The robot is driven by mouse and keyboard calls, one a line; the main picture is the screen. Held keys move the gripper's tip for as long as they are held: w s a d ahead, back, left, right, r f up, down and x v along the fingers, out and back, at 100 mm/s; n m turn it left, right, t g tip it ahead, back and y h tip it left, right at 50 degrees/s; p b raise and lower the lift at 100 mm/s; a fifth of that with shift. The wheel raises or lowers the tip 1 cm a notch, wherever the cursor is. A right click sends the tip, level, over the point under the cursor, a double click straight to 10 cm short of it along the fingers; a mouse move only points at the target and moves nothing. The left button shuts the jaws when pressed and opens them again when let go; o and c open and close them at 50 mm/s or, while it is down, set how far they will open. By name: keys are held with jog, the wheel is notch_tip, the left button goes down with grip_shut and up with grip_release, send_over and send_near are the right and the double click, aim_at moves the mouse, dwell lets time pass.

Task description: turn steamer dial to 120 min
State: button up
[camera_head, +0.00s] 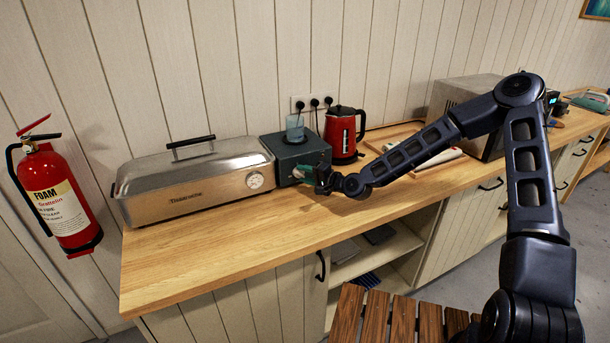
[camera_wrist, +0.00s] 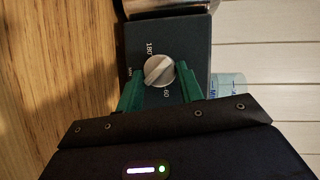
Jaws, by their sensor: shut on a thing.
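The steamer is a long steel box (camera_head: 195,180) with a lid handle and a round white gauge on its front. Beside it stands a dark box (camera_head: 272,148). In the wrist view the dark panel (camera_wrist: 140,38) carries a round silver dial (camera_wrist: 158,70) with a slanted ridge across it. The marks "180" and "60" are readable beside the dial; I cannot make out a 120 mark. My gripper (camera_wrist: 158,88), with green fingers, is shut on the dial, one finger on each side.
A clear bluish cup (camera_head: 294,128) stands on the dark box. A red kettle (camera_head: 341,134) is to its right, with plugs on the wall behind. A red fire extinguisher (camera_head: 60,195) hangs at left. The wooden counter (camera_head: 215,250) is bare in front of the steamer.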

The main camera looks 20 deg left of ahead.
jog(key=shift+w+f+m+y, duration=0.15)
jog(key=shift+m+y, duration=0.3)
jog(key=shift+m, duration=0.35)
jog(key=shift+s+f+m+y, duration=0.1)
jog(key=shift+m+y, duration=0.35)
jog(key=shift+m, duration=0.35)
jog(key=shift+m+t, duration=0.3)
jog(key=o, duration=1)
jog(key=v, duration=1.1)
jog(key=shift+w+f, duration=0.1)
jog(key=shift+f, duration=0.1)
jog(key=shift+a, duration=0.2)
